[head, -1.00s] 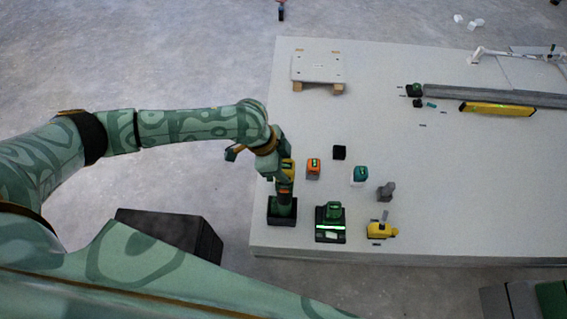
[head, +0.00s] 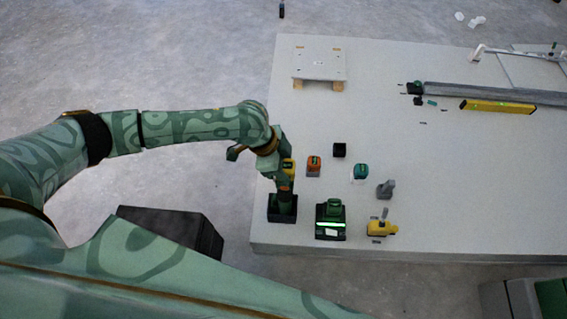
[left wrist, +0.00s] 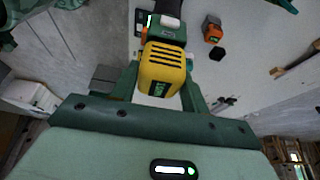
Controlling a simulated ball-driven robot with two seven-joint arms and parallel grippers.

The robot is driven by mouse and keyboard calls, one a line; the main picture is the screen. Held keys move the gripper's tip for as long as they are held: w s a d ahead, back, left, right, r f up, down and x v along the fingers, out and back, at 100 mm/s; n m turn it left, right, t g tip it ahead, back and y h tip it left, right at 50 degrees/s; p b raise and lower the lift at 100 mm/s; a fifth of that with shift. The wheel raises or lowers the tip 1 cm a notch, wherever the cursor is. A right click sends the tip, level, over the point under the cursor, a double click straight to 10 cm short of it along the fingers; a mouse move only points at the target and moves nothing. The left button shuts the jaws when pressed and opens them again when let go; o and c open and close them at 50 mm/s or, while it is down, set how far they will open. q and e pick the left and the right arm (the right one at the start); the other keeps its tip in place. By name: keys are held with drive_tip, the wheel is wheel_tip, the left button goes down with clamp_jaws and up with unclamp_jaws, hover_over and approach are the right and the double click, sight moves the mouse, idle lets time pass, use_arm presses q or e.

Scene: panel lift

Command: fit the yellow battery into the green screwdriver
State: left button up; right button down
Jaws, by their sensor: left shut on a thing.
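The yellow battery (head: 289,168) is between the fingers of my left gripper (head: 281,164), which is shut on it. The green screwdriver (head: 284,194) stands upright in a black holder (head: 282,214) at the table's near left corner, just below the battery. In the left wrist view the yellow battery (left wrist: 163,72) lies between the two green fingers, in line with the green and black screwdriver (left wrist: 166,28) beyond it. The battery appears to meet the screwdriver's end; whether it is seated cannot be told. My right gripper is out of view.
Right of the holder are a black-green charger (head: 330,220) with a lit green strip and a yellow tool (head: 381,228). Behind stand an orange battery (head: 313,165), a black block (head: 339,150), a teal battery (head: 361,172) and a grey piece (head: 385,189). The table's middle is clear.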

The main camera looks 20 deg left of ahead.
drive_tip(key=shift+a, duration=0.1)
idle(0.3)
use_arm(q)
drive_tip(key=o, duration=1.2)
drive_tip(key=shift+c, duration=0.2)
drive_tip(key=p+v, duration=0.7)
drive_tip(key=v, duration=0.9)
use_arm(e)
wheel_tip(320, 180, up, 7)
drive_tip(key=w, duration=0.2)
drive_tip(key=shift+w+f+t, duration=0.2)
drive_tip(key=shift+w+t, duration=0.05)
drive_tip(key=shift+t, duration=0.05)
use_arm(q)
drive_tip(key=shift+s+a, duration=0.1)
drive_tip(key=shift+a, duration=0.05)
